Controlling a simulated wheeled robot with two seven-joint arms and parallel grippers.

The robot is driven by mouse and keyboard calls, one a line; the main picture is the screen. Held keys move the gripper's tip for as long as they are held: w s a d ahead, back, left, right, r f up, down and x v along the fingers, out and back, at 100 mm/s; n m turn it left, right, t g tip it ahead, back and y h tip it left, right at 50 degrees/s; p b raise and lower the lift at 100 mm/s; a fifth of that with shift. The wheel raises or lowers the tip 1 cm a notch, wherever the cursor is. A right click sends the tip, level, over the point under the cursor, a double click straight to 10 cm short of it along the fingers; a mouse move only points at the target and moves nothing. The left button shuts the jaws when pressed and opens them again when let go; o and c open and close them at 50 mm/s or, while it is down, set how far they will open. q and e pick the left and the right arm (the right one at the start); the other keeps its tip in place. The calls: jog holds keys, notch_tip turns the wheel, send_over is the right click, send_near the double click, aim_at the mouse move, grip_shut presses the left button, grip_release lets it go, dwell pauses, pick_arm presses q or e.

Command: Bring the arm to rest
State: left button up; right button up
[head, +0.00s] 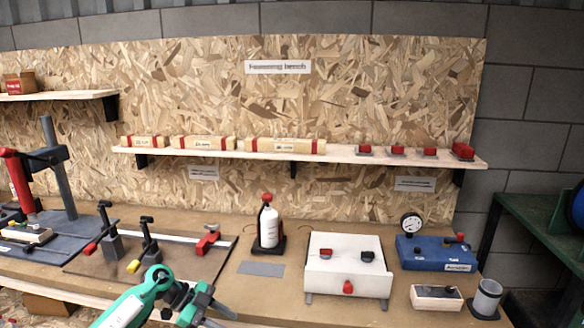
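My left arm comes in from the lower left, green and white, and ends in a dark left gripper (218,314) low in front of the bench's front edge. No object shows in it, but its fingers are small and partly cut off by the frame, so I cannot tell whether they are open or shut. The wooden workbench (250,300) lies behind and beyond it. My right gripper is not in view.
A shelf (340,154) with wrapped packs runs above.

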pick_arm(q)
notch_tip(320, 180, down, 17)
jog(key=d+n+t+h, duration=0.1)
jog(key=n+t+h, duration=0.2)
jog(key=n+t, duration=0.5)
jog(key=s+a+f+n+t+y, duration=0.1)
jog(key=s+a+f+n+y, duration=0.2)
jog(key=f, duration=0.4)
jog(key=s+a+f+n+t+y, duration=0.2)
jog(key=s+f, duration=0.3)
jog(key=f, duration=0.2)
jog(key=s+a+f+n+t+y, duration=0.1)
jog(key=s+a+f+n+y, duration=0.15)
jog(key=f, duration=0.45)
jog(key=s+a+f+n+g+y, duration=0.1)
jog(key=s+a+f+g+y, duration=0.15)
jog(key=s+f, duration=0.7)
jog(key=s+a+f+n+g+y, duration=0.1)
jog(key=s+f+g+y, duration=0.15)
jog(key=s+f, duration=0.65)
jog(key=s+f+g, duration=0.1)
jog(key=s+g, duration=0.1)
jog(key=s, duration=1.2)
jog(key=s+d+f+n+g+y, duration=0.1)
jog(key=s+f+g, duration=0.1)
jog(key=s, duration=1.3)
jog(key=shift+f+g, duration=0.2)
jog(key=shift+g, duration=0.5)
